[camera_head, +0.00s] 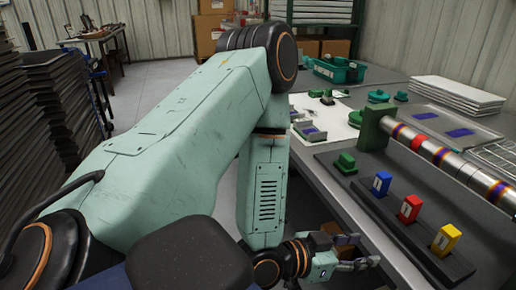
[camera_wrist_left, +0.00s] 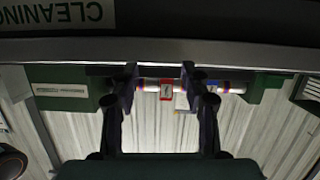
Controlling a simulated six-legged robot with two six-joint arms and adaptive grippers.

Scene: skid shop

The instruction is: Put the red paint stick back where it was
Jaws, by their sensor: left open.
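The red paint stick (camera_head: 409,208) stands upright in a dark rack (camera_head: 390,224) on the bench, between a blue stick (camera_head: 381,183) and a yellow stick (camera_head: 446,239). My left gripper (camera_head: 368,252) is open and empty, low beside the bench's near edge and apart from the rack. In the left wrist view my left gripper (camera_wrist_left: 160,72) frames the red stick (camera_wrist_left: 166,89) between its spread fingers, with the stick farther off. The blue stick (camera_wrist_left: 198,75) is partly hidden by a finger there. My right gripper is not in view.
A metal pipe (camera_head: 440,155) with coloured bands lies behind the rack, against a green block (camera_head: 373,129). A small green piece (camera_head: 345,162) sits at the rack's far end. A green bin (camera_head: 338,69) and white panels (camera_head: 458,93) are farther back. Dark stacked sheets (camera_head: 55,100) stand at left.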

